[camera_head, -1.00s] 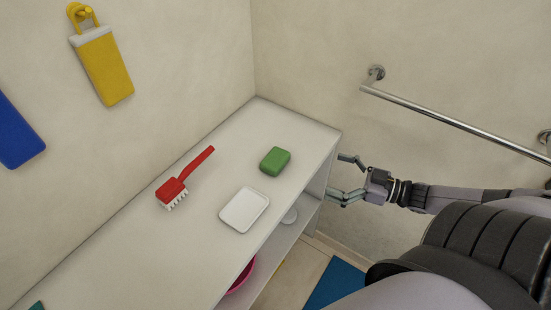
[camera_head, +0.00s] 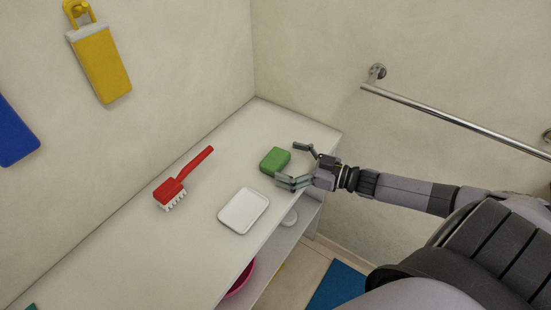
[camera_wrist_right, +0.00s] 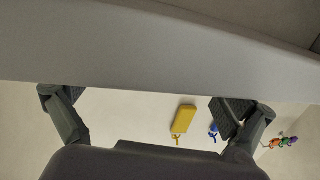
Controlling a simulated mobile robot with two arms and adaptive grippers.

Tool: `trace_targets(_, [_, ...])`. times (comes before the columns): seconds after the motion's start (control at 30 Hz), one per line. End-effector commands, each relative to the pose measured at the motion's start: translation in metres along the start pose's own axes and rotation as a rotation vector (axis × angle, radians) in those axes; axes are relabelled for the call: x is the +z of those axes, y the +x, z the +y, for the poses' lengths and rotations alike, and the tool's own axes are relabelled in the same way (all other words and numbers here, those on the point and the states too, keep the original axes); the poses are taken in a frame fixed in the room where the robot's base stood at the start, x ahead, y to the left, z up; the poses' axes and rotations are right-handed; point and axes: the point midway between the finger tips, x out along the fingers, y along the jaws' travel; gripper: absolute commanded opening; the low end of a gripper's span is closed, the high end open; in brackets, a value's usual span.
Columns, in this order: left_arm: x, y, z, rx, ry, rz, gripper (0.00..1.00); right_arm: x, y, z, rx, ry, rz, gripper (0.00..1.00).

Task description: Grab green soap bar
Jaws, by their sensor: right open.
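The green soap bar (camera_head: 275,160) lies on the white shelf top (camera_head: 140,235), towards its far right end. My right gripper (camera_head: 290,165) is open and comes in from the right over the shelf's edge. Its two fingers are spread, one at the far side and one at the near side of the soap's right end. I cannot tell whether they touch it. In the right wrist view the open fingers (camera_wrist_right: 140,100) show with nothing between them, and the soap is not visible there. My left gripper is out of view.
A white tray (camera_head: 243,210) lies in front of the soap. A red brush (camera_head: 172,190) lies to the left. A metal rail (camera_head: 440,115) runs along the right wall. A yellow item (camera_head: 102,65) hangs on the left wall. A pink bowl (camera_head: 240,280) sits below the shelf top.

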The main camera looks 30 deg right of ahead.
Motion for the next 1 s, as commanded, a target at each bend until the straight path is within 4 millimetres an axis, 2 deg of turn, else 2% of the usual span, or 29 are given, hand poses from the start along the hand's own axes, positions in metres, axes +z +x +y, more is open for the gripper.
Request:
trace_targets(0.1, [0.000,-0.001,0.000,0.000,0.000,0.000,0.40,-0.001,0.015,0.000,0.000,0.000,0.002,1.00])
trace_targets(0.2, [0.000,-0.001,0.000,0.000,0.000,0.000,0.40,0.000,0.022,0.000,0.000,0.001,0.001,1.00])
trace_targets(0.47, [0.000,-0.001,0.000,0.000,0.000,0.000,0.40,0.001,0.023,0.000,0.000,0.001,-0.001,1.00])
trace_targets(1.0, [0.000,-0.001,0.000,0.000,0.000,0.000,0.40,0.000,0.023,0.000,0.000,0.000,-0.001,0.64])
